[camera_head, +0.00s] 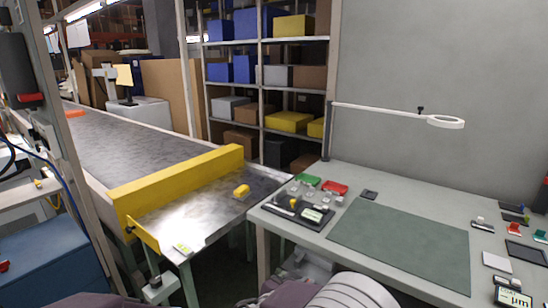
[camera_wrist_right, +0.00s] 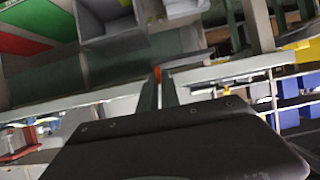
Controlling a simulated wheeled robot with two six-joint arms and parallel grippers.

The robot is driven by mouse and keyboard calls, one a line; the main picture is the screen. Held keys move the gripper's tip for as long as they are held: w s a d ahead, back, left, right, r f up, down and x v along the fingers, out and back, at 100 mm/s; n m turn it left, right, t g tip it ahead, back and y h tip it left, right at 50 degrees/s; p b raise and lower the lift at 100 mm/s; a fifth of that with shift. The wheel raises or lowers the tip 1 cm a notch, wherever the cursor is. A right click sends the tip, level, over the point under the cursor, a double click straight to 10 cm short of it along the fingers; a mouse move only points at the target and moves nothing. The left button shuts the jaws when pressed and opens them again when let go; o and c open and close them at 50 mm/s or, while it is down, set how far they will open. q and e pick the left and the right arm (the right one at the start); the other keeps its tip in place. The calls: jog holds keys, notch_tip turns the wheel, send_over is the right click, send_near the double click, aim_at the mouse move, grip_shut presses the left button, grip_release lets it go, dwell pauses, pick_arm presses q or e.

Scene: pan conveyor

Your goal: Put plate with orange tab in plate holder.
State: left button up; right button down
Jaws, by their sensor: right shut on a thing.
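In the right wrist view my right gripper (camera_wrist_right: 158,84) is shut, with its two dark fingers close together. A small bit of orange (camera_wrist_right: 157,75) shows between the fingertips. It looks like the orange tab of the plate, seen edge-on; the rest of the plate cannot be made out. In the head view only pale, ribbed parts of my arm show at the bottom edge, and the fingers are out of sight. My left gripper is not in view. I cannot pick out the plate holder with certainty.
A conveyor (camera_head: 140,146) with a yellow barrier (camera_head: 180,181) runs at the left.

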notch_tip(320, 180, up, 21)
jog(key=p, duration=1.8)
